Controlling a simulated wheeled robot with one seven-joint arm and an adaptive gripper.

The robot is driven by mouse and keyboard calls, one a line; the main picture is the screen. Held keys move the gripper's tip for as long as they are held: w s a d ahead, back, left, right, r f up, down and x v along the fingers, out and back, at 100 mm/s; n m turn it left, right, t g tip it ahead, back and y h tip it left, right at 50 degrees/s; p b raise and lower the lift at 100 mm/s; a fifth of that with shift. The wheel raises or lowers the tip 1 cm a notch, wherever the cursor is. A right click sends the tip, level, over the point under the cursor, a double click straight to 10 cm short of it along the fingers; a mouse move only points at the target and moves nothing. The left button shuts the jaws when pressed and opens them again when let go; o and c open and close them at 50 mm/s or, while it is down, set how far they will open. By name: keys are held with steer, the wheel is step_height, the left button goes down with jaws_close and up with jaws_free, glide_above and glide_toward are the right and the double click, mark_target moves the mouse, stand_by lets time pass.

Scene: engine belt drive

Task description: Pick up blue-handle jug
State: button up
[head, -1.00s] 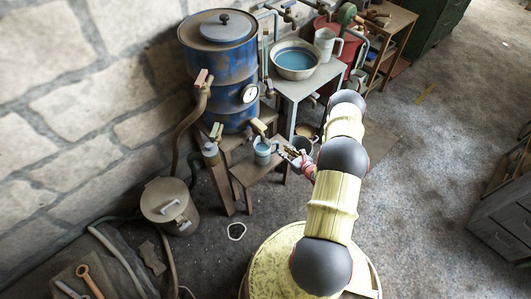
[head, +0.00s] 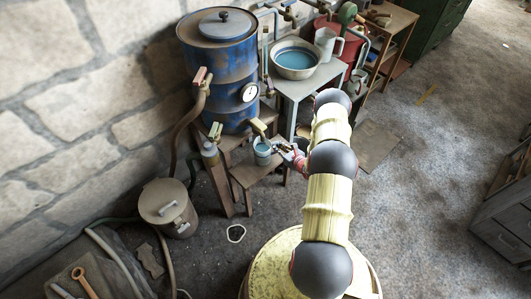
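A small pale blue-grey jug (head: 262,154) stands upright on a low wooden stool, under the brass tap of the blue drum. I take it for the blue-handle jug; its handle side faces my gripper and is mostly hidden. My gripper (head: 280,147) is just right of the jug, at the handle's height, with its fingers pointing left toward it. The fingers look very close to the handle. I cannot tell whether they touch it, or whether they are open or shut.
The blue drum (head: 222,75) stands behind the low stool (head: 246,174). A grey table (head: 292,90) holds a basin of blue water (head: 296,62) and a white jug (head: 326,42). A lidded pot (head: 168,205) stands at left.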

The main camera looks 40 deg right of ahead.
jaws_close()
stand_by(0.4)
steer(key=shift+r, duration=0.15)
